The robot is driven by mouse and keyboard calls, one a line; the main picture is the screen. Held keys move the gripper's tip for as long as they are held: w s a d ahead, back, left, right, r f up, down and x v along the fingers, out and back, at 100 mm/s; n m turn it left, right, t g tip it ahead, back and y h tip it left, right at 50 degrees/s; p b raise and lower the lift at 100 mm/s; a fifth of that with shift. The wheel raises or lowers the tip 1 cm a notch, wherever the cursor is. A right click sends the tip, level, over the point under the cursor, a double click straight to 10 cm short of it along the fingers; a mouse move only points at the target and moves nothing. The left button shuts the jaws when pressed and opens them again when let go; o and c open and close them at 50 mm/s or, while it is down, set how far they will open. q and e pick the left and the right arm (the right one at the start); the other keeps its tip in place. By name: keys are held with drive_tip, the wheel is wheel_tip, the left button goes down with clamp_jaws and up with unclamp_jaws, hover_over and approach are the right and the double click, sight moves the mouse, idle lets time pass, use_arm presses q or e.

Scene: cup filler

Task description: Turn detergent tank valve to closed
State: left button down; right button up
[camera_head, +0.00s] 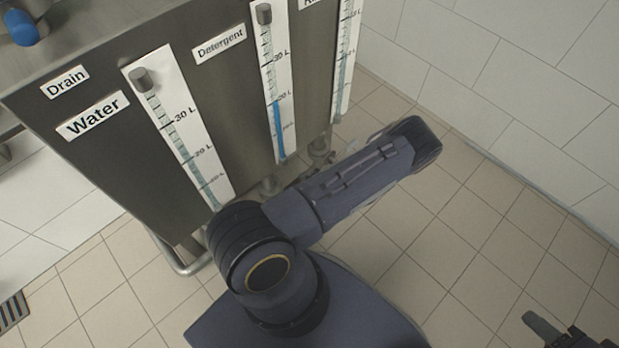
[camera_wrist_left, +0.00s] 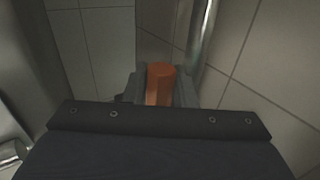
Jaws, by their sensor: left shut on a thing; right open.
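In the left wrist view, an orange valve handle (camera_wrist_left: 160,82) stands between the two dark fingers of my left gripper (camera_wrist_left: 160,95), which is shut on it. In the head view my left arm hides this gripper and handle. The detergent gauge (camera_head: 275,85), with a blue column, is on the tank front (camera_head: 225,95) under the label "Detergent" (camera_head: 219,43). I cannot tell how far the handle is turned. My right gripper (camera_head: 562,335) is open and empty, partly cut off at the bottom right of the head view.
The water gauge (camera_head: 180,125) is left of the detergent gauge, and another gauge (camera_head: 346,60) is to its right. A blue handle (camera_head: 20,27) is at the top left. Metal pipe fittings (camera_head: 319,150) show below the tank. Tiled floor (camera_head: 455,235) is clear at the right, by a tiled wall (camera_head: 500,60).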

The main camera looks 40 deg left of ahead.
use_arm(q)
drive_tip(key=shift+f, duration=0.15)
drive_tip(key=c, duration=1.2)
unclamp_jaws()
drive_tip(key=shift+c, duration=0.2)
drive_tip(key=shift+d+r, duration=0.3)
drive_tip(key=p+v, duration=0.2)
drive_tip(key=v, duration=0.5)
drive_tip(key=shift+p, duration=0.3)
